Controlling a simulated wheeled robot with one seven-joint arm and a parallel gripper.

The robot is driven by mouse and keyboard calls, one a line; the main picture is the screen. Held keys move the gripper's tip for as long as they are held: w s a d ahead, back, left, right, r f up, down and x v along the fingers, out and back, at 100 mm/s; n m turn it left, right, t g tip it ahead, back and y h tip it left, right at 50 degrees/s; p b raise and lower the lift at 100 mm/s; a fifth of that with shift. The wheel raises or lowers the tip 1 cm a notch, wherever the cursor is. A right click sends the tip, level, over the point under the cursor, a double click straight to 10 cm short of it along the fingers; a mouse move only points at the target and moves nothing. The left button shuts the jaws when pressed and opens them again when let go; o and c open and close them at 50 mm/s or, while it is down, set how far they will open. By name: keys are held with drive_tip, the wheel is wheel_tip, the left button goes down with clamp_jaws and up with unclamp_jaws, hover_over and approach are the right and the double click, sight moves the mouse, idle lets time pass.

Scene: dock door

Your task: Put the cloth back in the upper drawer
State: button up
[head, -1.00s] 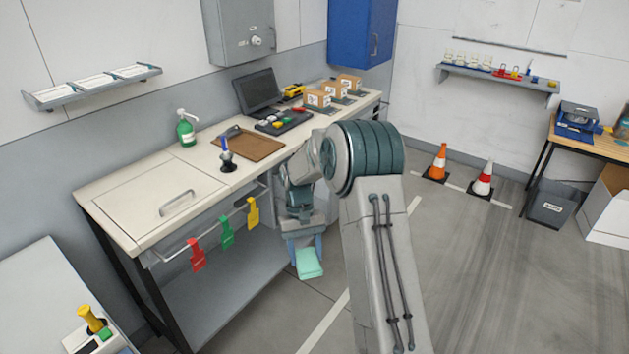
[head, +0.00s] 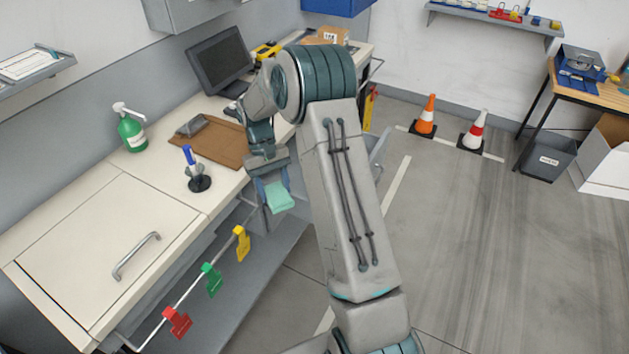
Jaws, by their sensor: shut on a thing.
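My gripper (head: 269,186) points down in front of the workbench's front edge, right of the rail with the tags. It is shut on the mint-green cloth (head: 280,200), which hangs as a small folded pad below the fingers, clear of the bench top. I cannot make out the upper drawer; my arm covers part of the bench front. A pale grey-blue part (head: 379,149) shows just right of my arm, but I cannot tell what it is.
The workbench (head: 190,235) carries a hatch with a handle (head: 136,256), a pen stand (head: 198,181), a clipboard (head: 216,143), a green bottle (head: 131,131) and a monitor (head: 219,60). Red, green and yellow tags (head: 211,280) hang on the front rail. Cones (head: 426,117) stand on open floor.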

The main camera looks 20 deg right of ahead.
drive_tip(key=w+d+f+n+t+h+b, duration=0.2)
drive_tip(key=w+d+n+t+b, duration=0.2)
drive_tip(key=d+n+b, duration=0.6)
drive_tip(key=w+d+f+n+t+h+b, duration=0.1)
drive_tip(key=w+d+f+n+t+b, duration=0.2)
drive_tip(key=d+n+b, duration=0.75)
drive_tip(key=a+f+n, duration=0.1)
drive_tip(key=f, duration=0.2)
drive_tip(key=a+f+n+p, duration=0.1)
drive_tip(key=a+f, duration=0.1)
drive_tip(key=w+a+f+n+p, duration=0.1)
drive_tip(key=f+n, duration=0.1)
drive_tip(key=f, duration=0.1)
drive_tip(key=shift+a+f, duration=0.2)
drive_tip(key=shift+f, duration=0.15)
drive_tip(key=shift+f, duration=0.15)
drive_tip(key=o, duration=0.9)
drive_tip(key=shift+o, duration=0.2)
